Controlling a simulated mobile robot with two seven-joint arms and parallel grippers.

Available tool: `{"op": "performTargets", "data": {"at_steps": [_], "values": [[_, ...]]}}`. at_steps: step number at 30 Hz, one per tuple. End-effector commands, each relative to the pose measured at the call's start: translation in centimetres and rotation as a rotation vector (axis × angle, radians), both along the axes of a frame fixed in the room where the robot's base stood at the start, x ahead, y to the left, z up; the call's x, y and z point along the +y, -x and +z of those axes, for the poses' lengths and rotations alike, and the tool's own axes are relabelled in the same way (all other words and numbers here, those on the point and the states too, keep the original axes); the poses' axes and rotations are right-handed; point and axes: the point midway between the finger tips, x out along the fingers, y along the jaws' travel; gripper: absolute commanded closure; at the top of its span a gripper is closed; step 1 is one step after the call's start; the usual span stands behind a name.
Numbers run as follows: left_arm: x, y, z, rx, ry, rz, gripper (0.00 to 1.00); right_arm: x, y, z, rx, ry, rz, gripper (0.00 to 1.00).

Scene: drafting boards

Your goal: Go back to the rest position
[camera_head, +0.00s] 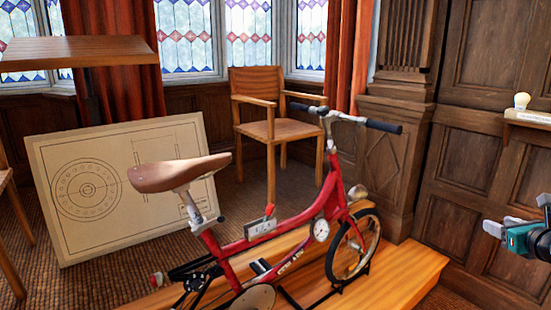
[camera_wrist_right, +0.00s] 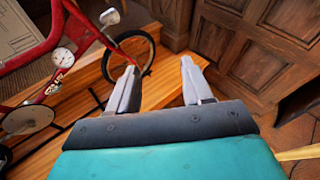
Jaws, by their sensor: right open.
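My right gripper (camera_head: 517,222) is at the right edge of the head view, in the air to the right of the red bicycle (camera_head: 228,248). In the right wrist view its two grey fingers (camera_wrist_right: 160,85) are spread apart with nothing between them. The wooden platform (camera_wrist_right: 173,78) and the floor show beyond the fingertips. My left gripper is in neither view.
The bicycle stands on a wooden platform (camera_head: 412,270). A drafting board (camera_head: 100,240) leans behind it, and a wooden chair (camera_head: 262,85) stands at the back. A small shelf (camera_head: 530,121) with a light bulb (camera_head: 522,101) is on the panelled wall (camera_head: 470,160) at right.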

Motion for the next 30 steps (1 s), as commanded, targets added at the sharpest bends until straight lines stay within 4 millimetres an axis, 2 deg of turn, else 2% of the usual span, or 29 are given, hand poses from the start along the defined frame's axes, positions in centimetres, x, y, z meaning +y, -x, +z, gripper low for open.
{"op": "performTargets", "data": {"at_steps": [1, 2, 4, 11, 14, 20, 24, 28, 29, 30], "values": [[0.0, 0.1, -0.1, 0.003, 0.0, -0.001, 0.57, -2.2, 0.9, 1.4, 0.0, 0.039, -0.024, 0.5], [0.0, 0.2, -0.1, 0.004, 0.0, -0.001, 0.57, -3.4, 1.4, 2.2, 0.0, 0.059, -0.037, 0.5], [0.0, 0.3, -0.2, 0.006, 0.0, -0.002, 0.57, -2.4, 2.1, -0.2, 0.073, 0.221, 0.008, 0.5], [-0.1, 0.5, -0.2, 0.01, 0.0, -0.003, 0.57, 1.2, 5.3, -6.7, 0.306, 0.896, 0.256, 0.5], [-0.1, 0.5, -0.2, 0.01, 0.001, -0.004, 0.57, 3.9, 7.3, -10.1, 0.398, 1.238, 0.43, 0.5], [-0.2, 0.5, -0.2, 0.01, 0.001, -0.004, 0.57, 11.5, 13.2, -16.9, 0.464, 1.964, 0.89, 0.5], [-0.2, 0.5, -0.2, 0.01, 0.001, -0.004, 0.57, 17.6, 18.3, -20.5, 0.365, 2.415, 1.201, 0.5], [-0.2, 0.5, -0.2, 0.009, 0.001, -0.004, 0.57, 22.6, 22.8, -22.4, 0.198, 2.739, 1.406, 0.5], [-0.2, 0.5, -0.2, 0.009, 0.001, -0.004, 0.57, 23.6, 23.8, -22.7, -0.152, -2.778, -1.428, 0.5], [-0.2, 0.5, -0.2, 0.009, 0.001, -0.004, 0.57, 24.9, 25.1, -23.1, -0.086, -2.701, -1.391, 0.5]]}}
